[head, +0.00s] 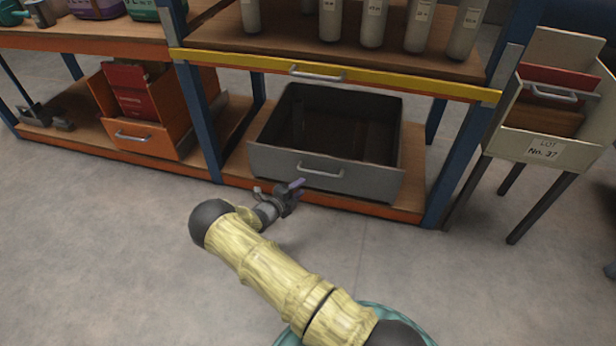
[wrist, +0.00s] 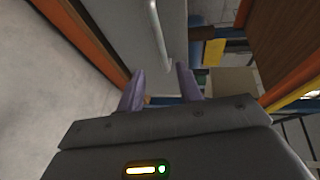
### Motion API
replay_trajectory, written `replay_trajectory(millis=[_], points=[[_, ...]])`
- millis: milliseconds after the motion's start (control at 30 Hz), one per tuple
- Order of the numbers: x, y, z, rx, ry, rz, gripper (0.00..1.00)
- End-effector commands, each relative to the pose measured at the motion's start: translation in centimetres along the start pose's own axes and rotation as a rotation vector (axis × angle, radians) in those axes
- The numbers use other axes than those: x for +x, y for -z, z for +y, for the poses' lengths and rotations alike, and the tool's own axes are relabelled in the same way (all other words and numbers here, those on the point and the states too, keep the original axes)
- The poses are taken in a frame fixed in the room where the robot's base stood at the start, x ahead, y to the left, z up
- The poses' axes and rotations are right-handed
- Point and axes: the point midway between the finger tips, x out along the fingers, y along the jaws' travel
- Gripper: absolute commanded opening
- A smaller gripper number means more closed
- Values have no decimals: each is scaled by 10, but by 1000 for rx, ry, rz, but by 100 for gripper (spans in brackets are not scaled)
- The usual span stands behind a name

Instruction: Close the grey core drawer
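The grey core drawer (head: 267,162) stands pulled out on the lower shelf in the head view, its open top showing an empty-looking dark inside. Its silver bar handle (head: 321,171) is on the front face. My gripper (head: 298,187) is just in front of the drawer, to the lower left of the handle. In the wrist view my gripper (wrist: 162,82) has its two purple fingers apart with nothing between them. The grey drawer front (wrist: 120,25) and its handle (wrist: 160,35) lie ahead of the fingers there, and the handle does not appear to be held.
A yellow-fronted shelf edge (head: 400,84) with a handle runs above the drawer, with several pale cylinders standing over it. An orange drawer (head: 135,139) is at left. Blue posts (head: 197,115) flank the bay. A cream box (head: 560,152) on legs stands at right. The floor in front is clear.

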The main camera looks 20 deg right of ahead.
Motion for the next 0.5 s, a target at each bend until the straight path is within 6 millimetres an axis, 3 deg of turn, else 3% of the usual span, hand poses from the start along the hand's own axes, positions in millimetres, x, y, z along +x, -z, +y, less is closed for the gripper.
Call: replay_trajectory(millis=[33,200,500], points=[[-13,0,-3,-2,-2,-3,36],[-38,0,-1,-1,-2,-1,36],[-47,0,2,-1,-2,1,36]])
